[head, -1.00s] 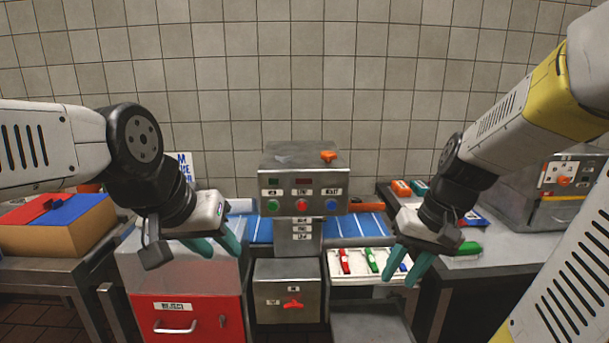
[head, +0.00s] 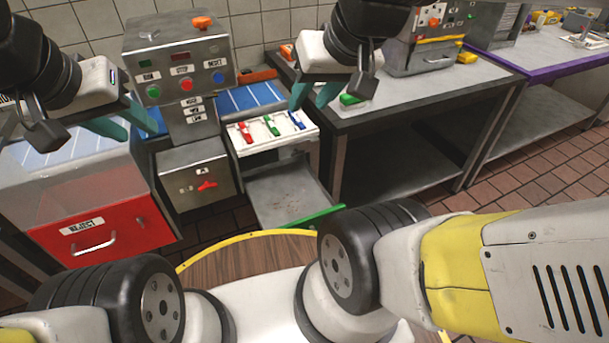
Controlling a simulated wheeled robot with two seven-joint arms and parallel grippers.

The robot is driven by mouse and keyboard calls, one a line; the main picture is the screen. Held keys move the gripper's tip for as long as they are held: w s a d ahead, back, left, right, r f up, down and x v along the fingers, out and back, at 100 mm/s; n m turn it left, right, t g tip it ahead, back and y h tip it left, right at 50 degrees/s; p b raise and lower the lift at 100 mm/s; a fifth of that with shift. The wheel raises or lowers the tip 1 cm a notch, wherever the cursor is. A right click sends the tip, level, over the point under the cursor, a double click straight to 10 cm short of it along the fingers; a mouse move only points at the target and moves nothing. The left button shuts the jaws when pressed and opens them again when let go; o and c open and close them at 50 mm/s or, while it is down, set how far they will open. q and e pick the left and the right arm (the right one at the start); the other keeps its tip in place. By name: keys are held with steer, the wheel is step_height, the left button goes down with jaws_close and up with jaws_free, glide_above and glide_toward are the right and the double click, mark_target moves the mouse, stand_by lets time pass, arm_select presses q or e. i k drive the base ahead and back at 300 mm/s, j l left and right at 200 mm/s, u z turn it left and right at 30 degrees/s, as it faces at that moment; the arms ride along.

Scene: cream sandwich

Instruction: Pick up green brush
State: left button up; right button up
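Two green things could be the green brush. One is a small green piece (head: 271,126) between a red piece (head: 245,132) and a blue piece (head: 297,120) on a white tray (head: 258,146). The other is a green object (head: 350,99) on the grey table just behind my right gripper, partly hidden by it. I cannot tell which is a brush. My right gripper (head: 309,104) is open and empty, its teal fingers apart above the tray's far side. My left gripper (head: 139,133) is open and empty, over the conveyor left of the control box.
A control box (head: 180,65) with coloured buttons stands at the back left. A red reject bin (head: 105,236) is at the left. A grey table (head: 420,95) holds a metal machine (head: 425,50). A green bar (head: 316,216) edges the metal shelf below the tray. Floor at right is clear.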

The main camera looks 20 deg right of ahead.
mark_target(348, 102)
steer(key=l+z, duration=0.1)
steer(key=z, duration=0.6)
